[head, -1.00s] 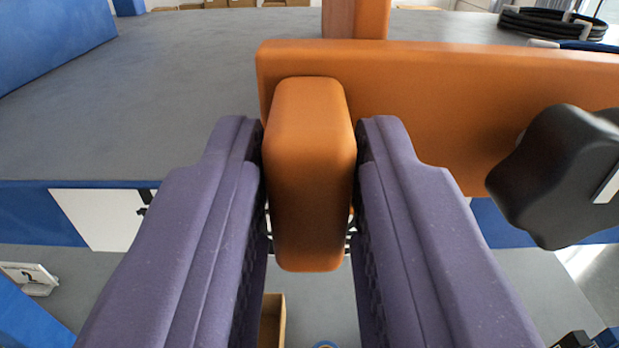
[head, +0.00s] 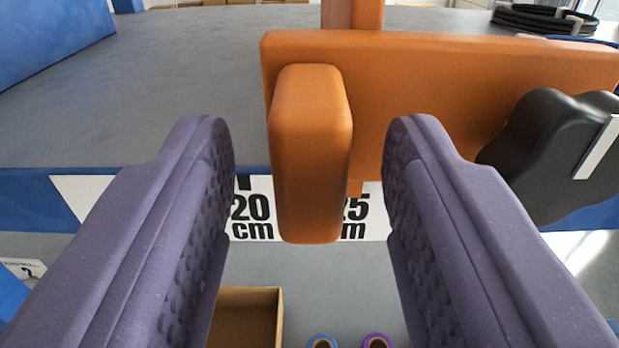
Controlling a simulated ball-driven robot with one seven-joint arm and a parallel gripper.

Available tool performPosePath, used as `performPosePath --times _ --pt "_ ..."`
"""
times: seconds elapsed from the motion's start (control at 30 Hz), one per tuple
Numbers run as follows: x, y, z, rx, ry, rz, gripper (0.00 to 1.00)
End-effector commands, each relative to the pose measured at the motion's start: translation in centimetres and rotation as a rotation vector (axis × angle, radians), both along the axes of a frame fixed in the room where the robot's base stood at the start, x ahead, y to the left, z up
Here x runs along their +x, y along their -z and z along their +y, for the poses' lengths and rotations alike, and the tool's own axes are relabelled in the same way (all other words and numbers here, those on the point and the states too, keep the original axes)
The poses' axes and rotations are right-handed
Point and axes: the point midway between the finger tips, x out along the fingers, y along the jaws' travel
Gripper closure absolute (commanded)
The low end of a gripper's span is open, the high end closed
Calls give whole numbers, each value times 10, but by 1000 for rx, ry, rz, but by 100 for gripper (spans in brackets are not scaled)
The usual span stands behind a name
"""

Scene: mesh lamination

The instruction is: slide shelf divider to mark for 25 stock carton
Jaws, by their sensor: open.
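The orange shelf divider (head: 440,85) stands at the shelf's front edge, with an upright block-like handle (head: 311,155) jutting toward me. My gripper (head: 308,140) is open, one purple finger on each side of the handle, with a visible gap on both sides. A white scale strip (head: 265,224) on the shelf edge shows "20 cm" left of the handle and "25 cm" behind its right side. The handle hides part of the strip between them.
A black knob (head: 545,155) sticks out at the right of the divider. The grey shelf top (head: 190,80) is clear to the left, with a blue side wall (head: 50,35). Coiled black hose (head: 545,20) lies at back right. Below are an open carton (head: 262,295) and tape rolls (head: 376,341).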

Motion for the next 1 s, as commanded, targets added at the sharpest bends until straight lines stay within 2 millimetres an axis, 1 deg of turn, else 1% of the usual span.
performPosePath --times 0.03,0.2,0.3,0.4,0.5,0.87,0.93,1.0 --pt "-10 2 0 0 0 -3 53" --pt "-43 2 0 0 0 -4 53" --pt "-57 1 0 0 0 -4 53" --pt "-65 2 0 0 0 -1 53" --pt "-67 1 0 0 0 -1 53" --pt "-67 1 0 0 0 -1 53" --pt "-68 7 0 0 1 1 53" --pt "-69 19 0 0 2 9 53"
